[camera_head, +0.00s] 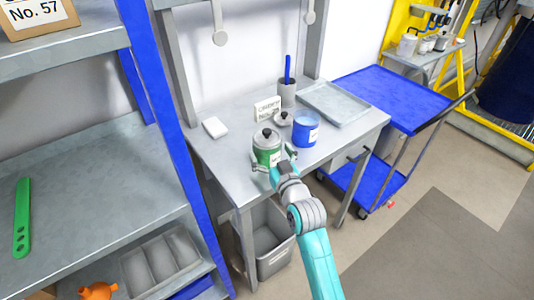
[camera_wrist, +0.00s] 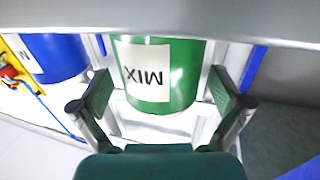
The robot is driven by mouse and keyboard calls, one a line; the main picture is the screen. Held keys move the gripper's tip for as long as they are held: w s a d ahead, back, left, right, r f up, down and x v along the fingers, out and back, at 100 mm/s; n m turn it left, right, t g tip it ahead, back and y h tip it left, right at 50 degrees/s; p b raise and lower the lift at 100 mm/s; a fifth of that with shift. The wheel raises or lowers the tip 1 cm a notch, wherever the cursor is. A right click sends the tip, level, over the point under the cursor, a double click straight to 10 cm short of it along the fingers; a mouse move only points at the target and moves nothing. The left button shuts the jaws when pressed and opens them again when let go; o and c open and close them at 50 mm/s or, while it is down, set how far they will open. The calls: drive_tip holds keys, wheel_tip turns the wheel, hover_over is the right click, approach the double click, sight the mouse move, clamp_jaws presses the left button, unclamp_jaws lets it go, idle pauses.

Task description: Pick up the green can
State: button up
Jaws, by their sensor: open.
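The green can (camera_head: 267,153) stands upright on the grey table, with a pale lid and a dark knob. In the wrist view the green can (camera_wrist: 178,88) shows a white label reading "MIX", upside down there. My gripper (camera_head: 274,163) is at the near side of the can. In the wrist view my gripper (camera_wrist: 160,95) is open, with one finger pad on each side of the can and visible gaps between pads and can.
A blue can (camera_head: 305,130) stands close to the right of the green can. A loose lid (camera_head: 283,119), a sign (camera_head: 267,108), a cup with a blue tool (camera_head: 287,93) and a tray (camera_head: 335,104) sit behind. A white block (camera_head: 215,128) lies left on the table (camera_head: 218,165).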

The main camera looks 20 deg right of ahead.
drive_tip(key=shift+w, duration=0.95)
drive_tip(key=c, duration=1.3)
